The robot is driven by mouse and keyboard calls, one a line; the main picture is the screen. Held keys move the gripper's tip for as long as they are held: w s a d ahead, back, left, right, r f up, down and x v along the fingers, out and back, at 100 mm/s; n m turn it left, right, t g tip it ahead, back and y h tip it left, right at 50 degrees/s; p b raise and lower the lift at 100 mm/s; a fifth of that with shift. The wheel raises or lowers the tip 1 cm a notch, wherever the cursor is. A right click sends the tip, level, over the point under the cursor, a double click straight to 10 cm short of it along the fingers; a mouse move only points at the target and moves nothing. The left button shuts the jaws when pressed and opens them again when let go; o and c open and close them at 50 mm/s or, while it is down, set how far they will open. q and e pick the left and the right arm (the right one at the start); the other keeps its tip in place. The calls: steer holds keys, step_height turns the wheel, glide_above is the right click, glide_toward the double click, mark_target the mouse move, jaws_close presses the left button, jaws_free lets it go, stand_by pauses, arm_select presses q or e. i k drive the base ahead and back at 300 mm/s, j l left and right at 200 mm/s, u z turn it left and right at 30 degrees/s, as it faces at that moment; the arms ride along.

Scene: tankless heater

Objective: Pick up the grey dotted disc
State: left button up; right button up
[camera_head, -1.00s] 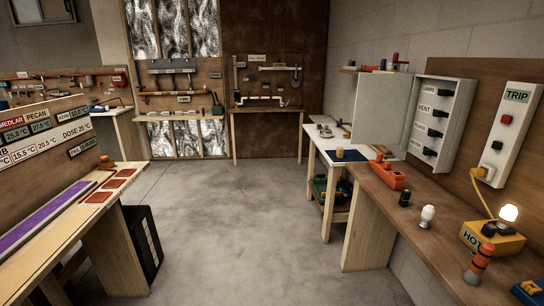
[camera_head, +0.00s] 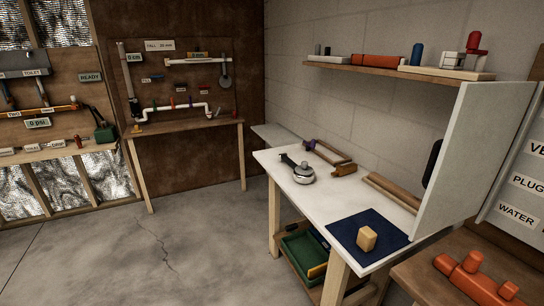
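I cannot make out a disc with dots on it for certain. A grey round metal piece (camera_head: 300,173) with a dark handle lies on the white table (camera_head: 290,205) at the middle right. I cannot tell whether it has dots. A small grey rounded piece (camera_head: 225,82) hangs at the right of the back board, too small to judge. Neither of my grippers is in view.
A tan block (camera_head: 367,239) stands on a dark blue mat (camera_head: 345,228) on the white table. A light panel (camera_head: 475,150) rises at its right. A shelf (camera_head: 390,70) hangs above. An orange tool (camera_head: 475,280) lies front right. The floor (camera_head: 150,250) at left is clear.

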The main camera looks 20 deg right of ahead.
mark_target(304, 169)
steer(key=i+j+z, duration=0.1)
steer(key=i+z, duration=0.25)
steer(key=i+j+z, duration=0.2)
steer(key=i+z, duration=0.2)
steer(key=i+j+z, duration=1.2)
steer(key=j+z, duration=0.25)
steer(key=j, duration=0.3)
steer(key=i+j+z, duration=0.1)
steer(key=j+z, duration=0.25)
steer(key=j, duration=0.2)
steer(key=j+z, duration=0.4)
steer(key=j, duration=0.2)
